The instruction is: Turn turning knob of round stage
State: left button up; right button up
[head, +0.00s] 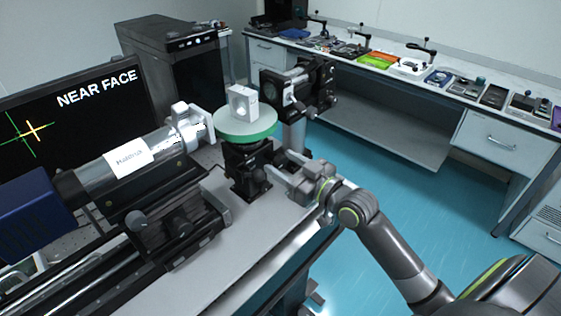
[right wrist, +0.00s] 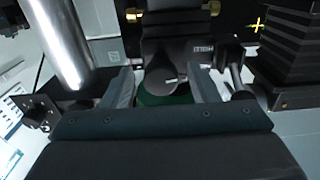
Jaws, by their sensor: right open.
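The round stage has a pale disc with a green rim (head: 245,138) on a black mount (head: 243,168), and a small whitish block (head: 242,103) stands on top. My right gripper (head: 274,166) is at the right side of the mount, below the disc. In the right wrist view its two fingers (right wrist: 163,86) are apart, with a dark part (right wrist: 168,74) of the stage between them. The green rim (right wrist: 160,99) shows just behind the gripper's body. I cannot clearly tell the turning knob from the dark mount, nor whether a finger touches it. My left gripper is not in view.
A silver tube (head: 125,155) on a black rail bench lies left of the stage. A black optical mount (head: 298,88) stands behind it. A monitor (head: 70,115) reads "NEAR FACE". The pale table top (head: 235,245) is clear in front of the stage.

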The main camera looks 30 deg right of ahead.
jog(key=shift+w+a, duration=0.25)
jog(key=shift+w, duration=0.45)
jog(key=shift+c, duration=0.4)
jog(key=c, duration=0.9)
jog(key=shift+f+n+b, duration=0.25)
jog(key=shift+n+b, duration=0.45)
jog(key=shift+b, duration=0.25)
jog(key=shift+r+n+b, duration=0.2)
jog(key=shift+n+b, duration=0.3)
jog(key=shift+n, duration=0.2)
jog(key=o, duration=1)
